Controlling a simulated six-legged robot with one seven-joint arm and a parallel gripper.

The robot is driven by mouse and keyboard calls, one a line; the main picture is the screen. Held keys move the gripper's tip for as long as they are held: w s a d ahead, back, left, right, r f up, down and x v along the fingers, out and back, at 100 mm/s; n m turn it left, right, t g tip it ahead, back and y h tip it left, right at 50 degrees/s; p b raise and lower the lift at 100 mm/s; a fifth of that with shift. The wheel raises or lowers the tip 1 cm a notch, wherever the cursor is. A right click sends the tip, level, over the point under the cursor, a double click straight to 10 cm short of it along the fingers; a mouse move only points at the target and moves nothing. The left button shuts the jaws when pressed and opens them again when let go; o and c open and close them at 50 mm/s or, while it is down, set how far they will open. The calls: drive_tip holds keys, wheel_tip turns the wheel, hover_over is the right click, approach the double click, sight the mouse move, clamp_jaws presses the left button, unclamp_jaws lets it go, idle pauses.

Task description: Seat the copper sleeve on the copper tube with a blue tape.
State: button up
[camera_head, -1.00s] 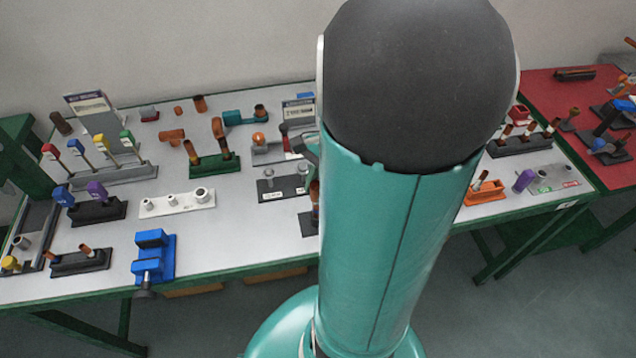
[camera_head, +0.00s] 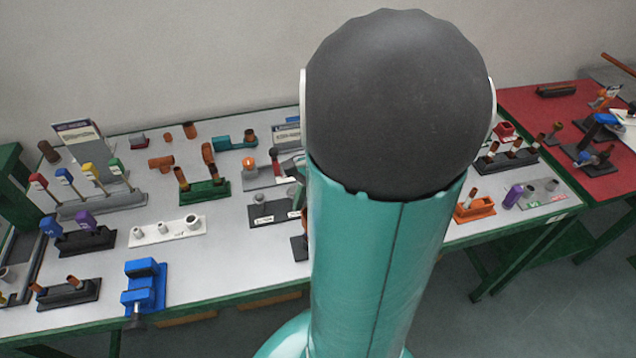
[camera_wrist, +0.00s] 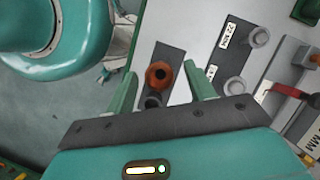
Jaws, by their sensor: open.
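In the wrist view, a round copper piece (camera_wrist: 159,74) with a dark opening stands on a dark base (camera_wrist: 171,54), between the fingers of my gripper (camera_wrist: 160,76). A darker round tube end (camera_wrist: 153,102) is just beside it, nearer my gripper's body. My gripper is open, and I cannot tell whether either finger touches the copper piece. No blue tape can be made out, so I cannot tell which piece is the sleeve or the taped tube. In the head view my arm hides the gripper and most of a dark base (camera_head: 299,248).
Beside the gripper, a dark plate (camera_wrist: 222,65) holds grey round fittings (camera_wrist: 235,86). On the bench are a blue vise (camera_head: 145,287), a white fitting plate (camera_head: 166,231), a green copper-tube holder (camera_head: 204,191) and an orange block (camera_head: 474,209). A red table (camera_head: 590,165) stands right.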

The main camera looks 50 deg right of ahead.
drive_tip(key=v, duration=1.2)
drive_tip(key=shift+r, duration=0.35)
drive_tip(key=w+a+r+n+t+h, duration=0.1)
drive_tip(key=a+r+n+t+h, duration=0.1)
drive_tip(key=a+n, duration=0.7)
drive_tip(key=w+a+r+n+t+h, duration=0.1)
drive_tip(key=a+r+n+t+h, duration=0.1)
drive_tip(key=a+n, duration=0.7)
drive_tip(key=a+t, duration=0.1)
drive_tip(key=a, duration=0.5)
drive_tip(key=shift+n+h, duration=0.3)
drive_tip(key=shift+n, duration=0.1)
drive_tip(key=shift+w+a, duration=0.1)
